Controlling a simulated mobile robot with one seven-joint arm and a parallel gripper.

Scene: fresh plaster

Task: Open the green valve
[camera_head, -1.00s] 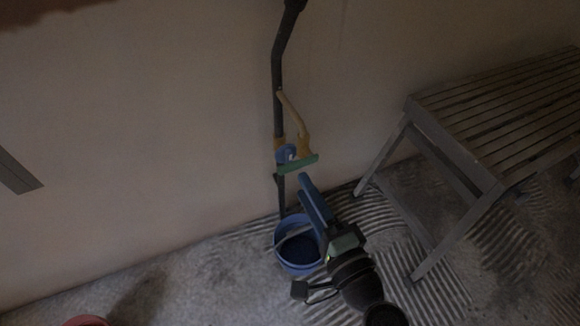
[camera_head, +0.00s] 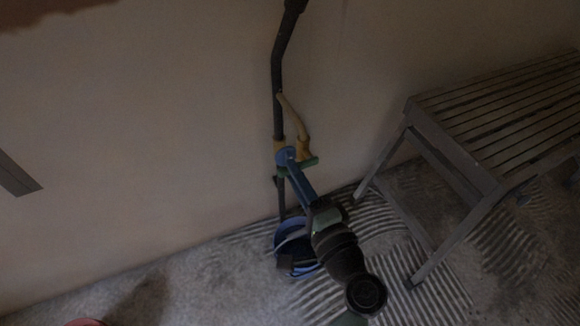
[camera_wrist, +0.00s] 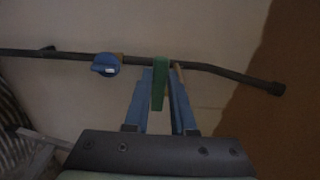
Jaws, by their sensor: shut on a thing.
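The green valve handle (camera_head: 309,164) is a flat bar on the dark pipe against the wall. It also shows in the wrist view (camera_wrist: 158,85), where it lies crosswise to the pipe. My gripper (camera_head: 290,160) reaches up to it from below. In the wrist view my gripper (camera_wrist: 160,78) has a blue finger on each side of the green handle and is shut on it. The fingers hide part of the handle and the valve body in the head view.
A blue round knob (camera_wrist: 105,64) sits on the same dark pipe (camera_head: 278,90), beside the handle. A beige curved piece (camera_head: 293,112) juts out above the valve. A blue bucket (camera_head: 282,235) stands on the floor below. A slatted bench (camera_head: 490,120) is at the right.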

